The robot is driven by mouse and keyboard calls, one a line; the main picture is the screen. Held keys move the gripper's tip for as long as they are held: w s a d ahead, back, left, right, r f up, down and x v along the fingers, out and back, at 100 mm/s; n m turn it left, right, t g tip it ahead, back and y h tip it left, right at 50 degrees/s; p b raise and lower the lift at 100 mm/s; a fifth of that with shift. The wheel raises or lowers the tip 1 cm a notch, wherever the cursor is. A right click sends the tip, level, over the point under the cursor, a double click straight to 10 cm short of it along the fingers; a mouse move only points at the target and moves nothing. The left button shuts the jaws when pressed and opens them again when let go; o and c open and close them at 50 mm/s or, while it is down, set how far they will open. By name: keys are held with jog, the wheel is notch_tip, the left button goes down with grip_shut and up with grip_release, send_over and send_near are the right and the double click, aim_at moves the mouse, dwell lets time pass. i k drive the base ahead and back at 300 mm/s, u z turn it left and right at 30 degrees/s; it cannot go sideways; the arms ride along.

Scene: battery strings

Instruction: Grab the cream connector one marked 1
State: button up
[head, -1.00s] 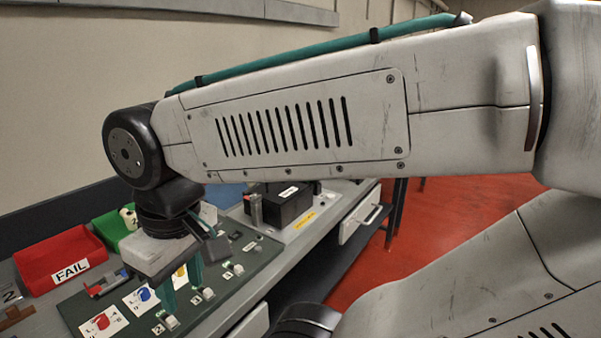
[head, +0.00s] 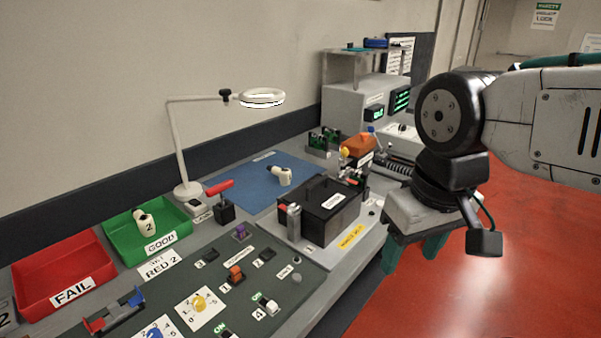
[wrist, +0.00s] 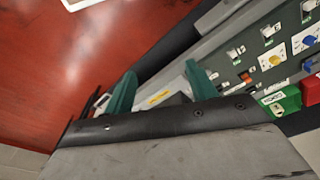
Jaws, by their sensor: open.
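A cream connector (head: 281,176) with a dark end lies on the blue mat (head: 245,190); no number is readable on it. Another cream connector (head: 145,223), marked 2, rests in the green GOOD tray (head: 112,220). My gripper (head: 414,254) has teal fingers pointing down, apart and empty. It hangs over the bench's right edge, beside the black battery box and well right of both connectors. The fingers also show in the wrist view (wrist: 161,88).
The black battery box (head: 322,207) stands between the mat and my gripper. The red FAIL tray (head: 62,270) and a switch panel (head: 180,285) lie left and in front. Red floor is clear at right.

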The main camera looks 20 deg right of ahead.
aim_at(284, 174)
jog(key=z, duration=1.75)
jog(key=i, duration=1.6)
jog(key=u, duration=2.85)
